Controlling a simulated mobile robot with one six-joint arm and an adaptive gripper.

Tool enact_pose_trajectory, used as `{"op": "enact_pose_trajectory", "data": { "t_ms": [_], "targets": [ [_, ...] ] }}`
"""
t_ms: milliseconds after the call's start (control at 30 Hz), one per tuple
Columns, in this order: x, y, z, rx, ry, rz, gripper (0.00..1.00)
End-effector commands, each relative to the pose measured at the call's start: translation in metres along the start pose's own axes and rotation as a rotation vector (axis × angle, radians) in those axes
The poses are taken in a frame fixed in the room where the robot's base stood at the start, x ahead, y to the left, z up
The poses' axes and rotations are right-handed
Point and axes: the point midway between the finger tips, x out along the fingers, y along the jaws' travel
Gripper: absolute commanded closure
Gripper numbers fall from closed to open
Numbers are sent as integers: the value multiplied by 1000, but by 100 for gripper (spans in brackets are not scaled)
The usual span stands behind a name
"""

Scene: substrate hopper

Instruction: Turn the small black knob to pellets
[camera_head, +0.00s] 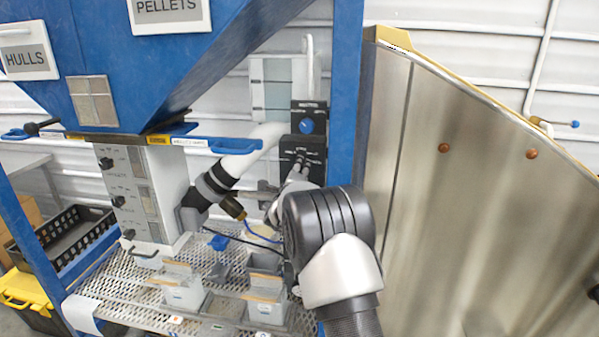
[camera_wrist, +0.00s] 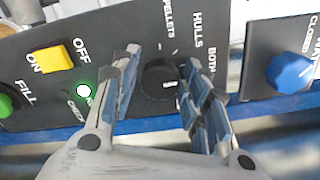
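The small black knob (camera_wrist: 156,78) is on a dark panel in the wrist view, with the labels PELLETS (camera_wrist: 168,17), HULLS (camera_wrist: 197,29) and BOTH (camera_wrist: 210,62) around it. A short white mark on the knob lies on the side towards the right finger, roughly facing BOTH. My gripper (camera_wrist: 160,60) is open, one finger on each side of the knob. A gap shows on the left; I cannot tell whether the right finger touches. In the head view my gripper (camera_head: 299,162) is at the black control box (camera_head: 287,152), and the knob cannot be made out.
On the panel are a yellow ON/OFF switch (camera_wrist: 53,57), a lit green lamp (camera_wrist: 83,91) and a green FILL button (camera_wrist: 6,104). A blue knob (camera_wrist: 290,70) is on a separate box to the right. A blue post (camera_head: 345,90) and a metal wall (camera_head: 470,180) stand close right.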

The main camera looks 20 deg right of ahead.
Motion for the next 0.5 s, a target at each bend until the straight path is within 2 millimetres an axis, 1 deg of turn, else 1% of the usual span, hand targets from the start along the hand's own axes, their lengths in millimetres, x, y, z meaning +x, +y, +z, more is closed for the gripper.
{"op": "enact_pose_trajectory", "data": {
  "t_ms": [67,433,500],
  "targets": [
    [0,0,0,0,0,0,67],
    [0,0,0,0,0,0,91],
    [0,0,0,0,0,0,92]
  ]
}}
